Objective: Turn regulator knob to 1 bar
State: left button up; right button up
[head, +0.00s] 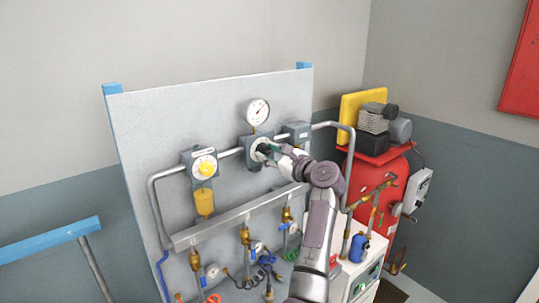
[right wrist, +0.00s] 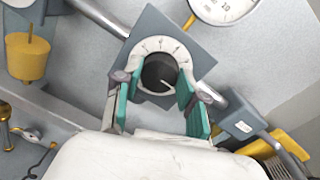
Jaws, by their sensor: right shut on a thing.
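The regulator (head: 250,158) is a grey unit in the middle of the panel, with a white dial ring. Its dark round knob (right wrist: 159,74) shows in the right wrist view with a light pointer mark toward the lower right; the dial ring's numbers are too small to read. My right gripper (head: 270,153) is at the regulator, its teal-padded fingers shut on the knob from both sides. The gripper partly hides the knob in the head view. A round white pressure gauge (head: 257,111) sits above; its reading is too small to tell. My left gripper is not in view.
Pipes and a manifold bar (head: 235,217) with valves run across the panel. A red compressor tank (head: 375,190) stands at right.

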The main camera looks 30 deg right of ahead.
jog(key=n+b, duration=0.1)
jog(key=n, duration=0.4)
jog(key=shift+f, duration=0.1)
jog(key=n, duration=0.2)
jog(key=n+b, duration=0.1)
jog(key=n, duration=0.1)
jog(key=shift+a+f+n+h+b, duration=0.1)
jog(key=shift+a+n+h+b, duration=0.05)
jog(key=shift+n+h+b, duration=0.15)
jog(key=n+b, duration=0.1)
jog(key=n, duration=0.3)
jog(key=shift+f+n+h+b, duration=0.1)
jog(key=shift+n+h+b, duration=0.3)
jog(key=shift+n, duration=3)
jog(key=shift+f+n+h+b, duration=0.15)
jog(key=shift+n+b, duration=0.6)
jog(key=shift+n, duration=2.65)
jog(key=shift+f+n+h+b, duration=0.15)
jog(key=shift+n+b, duration=0.4)
jog(key=shift+n, duration=2.85)
